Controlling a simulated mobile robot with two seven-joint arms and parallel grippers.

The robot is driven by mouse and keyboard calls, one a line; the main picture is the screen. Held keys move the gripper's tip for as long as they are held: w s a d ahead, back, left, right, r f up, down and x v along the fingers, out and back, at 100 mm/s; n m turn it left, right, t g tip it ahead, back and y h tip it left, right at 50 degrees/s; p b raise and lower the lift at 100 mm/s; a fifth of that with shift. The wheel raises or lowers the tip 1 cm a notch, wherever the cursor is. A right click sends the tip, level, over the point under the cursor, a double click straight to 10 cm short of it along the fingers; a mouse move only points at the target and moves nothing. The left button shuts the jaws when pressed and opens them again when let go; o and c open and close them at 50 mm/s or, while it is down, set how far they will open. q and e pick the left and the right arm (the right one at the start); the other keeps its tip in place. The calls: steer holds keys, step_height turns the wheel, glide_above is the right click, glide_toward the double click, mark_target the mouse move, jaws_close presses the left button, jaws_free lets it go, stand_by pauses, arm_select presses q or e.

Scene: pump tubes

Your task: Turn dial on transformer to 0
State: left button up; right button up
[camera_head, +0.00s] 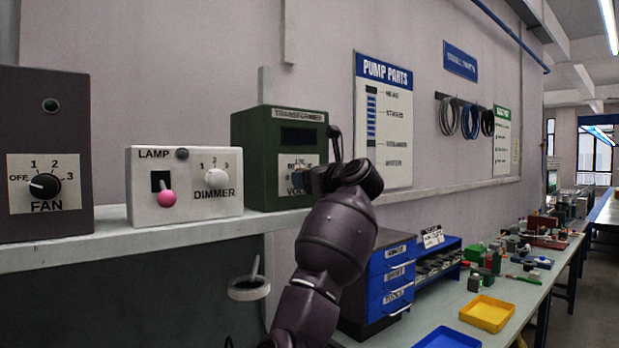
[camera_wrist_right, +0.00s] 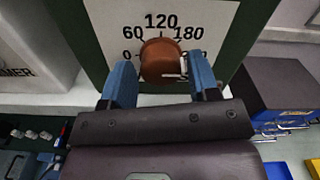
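The green transformer box (camera_head: 250,155) stands on the wall shelf in the head view. Its orange-brown dial (camera_wrist_right: 163,60) shows in the right wrist view in front of a white scale plate (camera_wrist_right: 110,20) with 60, 120 and 180 readable; the lower numbers are partly covered. My right gripper (camera_wrist_right: 163,70) is at the dial, one blue finger on each side, apparently touching it. A white mark shows at the dial's right side, but where it points is unclear. In the head view my right wrist covers much of the dial. My left gripper is not in view.
On the shelf (camera_head: 90,248), the lamp dimmer box (camera_head: 133,190) and fan box (camera_head: 60,120) stand left of the transformer. Below right are a blue drawer unit (camera_head: 385,285) and a workbench with yellow (camera_head: 487,313) and blue trays (camera_head: 447,338). A grey round piece with a rod (camera_head: 249,289) shows below the shelf.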

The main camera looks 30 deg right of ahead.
steer(key=c, duration=0.6)
steer(key=shift+c, duration=0.2)
steer(key=shift+n, duration=0.3)
steer(key=shift+f+n, duration=0.2)
steer(key=shift+n, duration=8.6)
steer(key=shift+f+n, duration=0.2)
steer(key=shift+n, duration=8.6)
